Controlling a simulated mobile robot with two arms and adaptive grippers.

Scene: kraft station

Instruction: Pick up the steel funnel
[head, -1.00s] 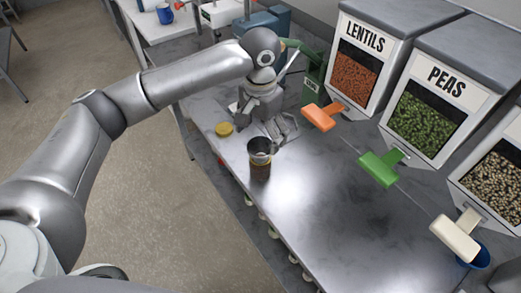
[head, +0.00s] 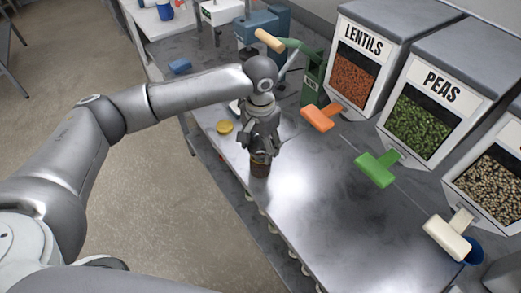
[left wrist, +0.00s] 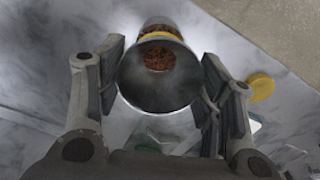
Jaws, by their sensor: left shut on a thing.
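The steel funnel (left wrist: 150,95) shows in the left wrist view as a wide grey cone between the two fingers. Reddish-brown grains are visible through its opening. My left gripper (head: 261,148) is shut on the funnel, with one finger pad at each side of its rim. The funnel is at the mouth of a jar (head: 260,171) standing on the steel bench; I cannot tell whether it is lifted clear. In the head view the gripper mostly hides the funnel. My right gripper is not in view.
A yellow lid (head: 224,127) lies left of the jar. Lentils (head: 359,67) and peas (head: 420,100) dispensers and a third one stand along the right, their orange, green and cream handles jutting over the bench (head: 320,210). A blue cup (head: 474,250) is at lower right.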

